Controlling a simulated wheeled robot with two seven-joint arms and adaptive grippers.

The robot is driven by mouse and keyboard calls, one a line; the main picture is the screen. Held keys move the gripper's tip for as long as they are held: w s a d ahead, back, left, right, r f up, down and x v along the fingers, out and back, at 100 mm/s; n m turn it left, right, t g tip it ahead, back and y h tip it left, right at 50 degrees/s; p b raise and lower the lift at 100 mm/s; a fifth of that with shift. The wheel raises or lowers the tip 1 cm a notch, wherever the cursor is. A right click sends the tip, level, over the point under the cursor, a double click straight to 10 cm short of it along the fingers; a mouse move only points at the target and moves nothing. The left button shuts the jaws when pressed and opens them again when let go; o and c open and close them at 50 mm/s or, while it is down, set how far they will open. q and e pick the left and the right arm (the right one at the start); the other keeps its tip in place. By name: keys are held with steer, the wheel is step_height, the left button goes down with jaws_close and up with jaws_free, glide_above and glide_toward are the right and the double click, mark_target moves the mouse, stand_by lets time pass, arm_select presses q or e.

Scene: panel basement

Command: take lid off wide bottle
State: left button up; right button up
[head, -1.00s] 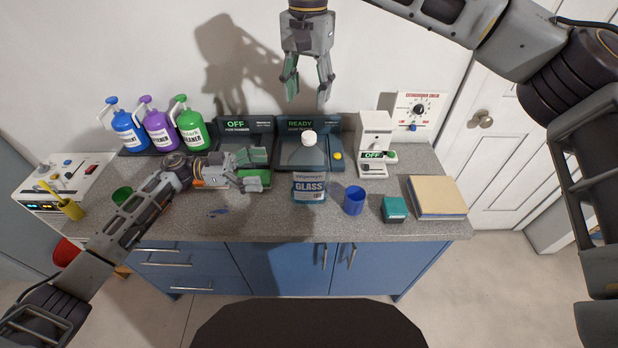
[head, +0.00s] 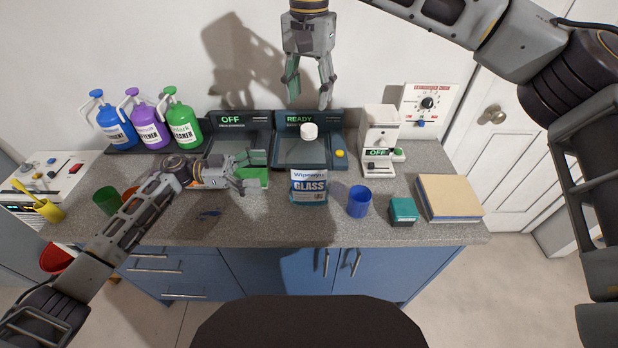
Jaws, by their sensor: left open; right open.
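The wide bottle (head: 309,187) stands upright on the counter, with a white label reading GLASS. Its white lid (head: 309,131) is on top; the upper body between lid and label is clear and hard to make out. My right gripper (head: 309,94) is open and empty, pointing down; in the picture it is just above the lid, apart from it. My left gripper (head: 256,172) is open, low over the counter to the left of the bottle.
A blue cup (head: 359,201), a teal box (head: 403,210) and a book (head: 449,198) lie to the right. Two panels, OFF (head: 233,121) and READY (head: 301,119), stand behind. Several spray bottles (head: 147,123) stand at back left. A white machine (head: 379,140) stands at back right.

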mark_target(309, 171)
arm_select(q)
steer(key=shift+d, duration=0.15)
steer(key=shift+d, duration=6.75)
